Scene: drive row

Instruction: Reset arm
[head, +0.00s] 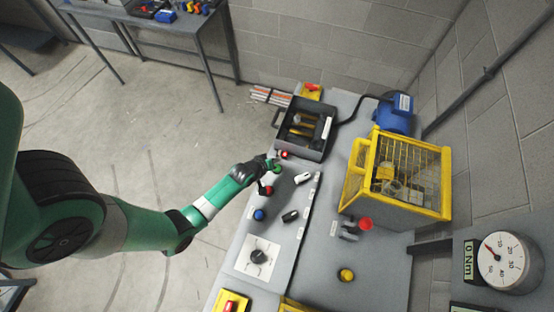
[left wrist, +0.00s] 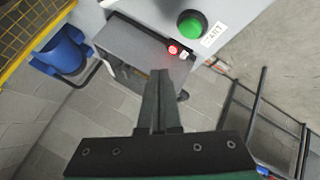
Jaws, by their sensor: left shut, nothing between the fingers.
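My left arm comes in from the left, and its gripper (head: 272,165) is over the left edge of the control panel (head: 292,225), close to a green button (head: 277,170). In the left wrist view the gripper's fingers (left wrist: 160,73) are together, with nothing between them. The green button (left wrist: 191,24) shows there above and right of the fingertips, apart from them in the picture. A red lit button (left wrist: 172,49) is just beyond the tips. My right gripper is in neither view.
A dark toolbox (head: 318,140) stands behind. A yellow cage (head: 402,205), blue motor (head: 397,112) and gauge (head: 505,262) are to the right. Open floor lies left.

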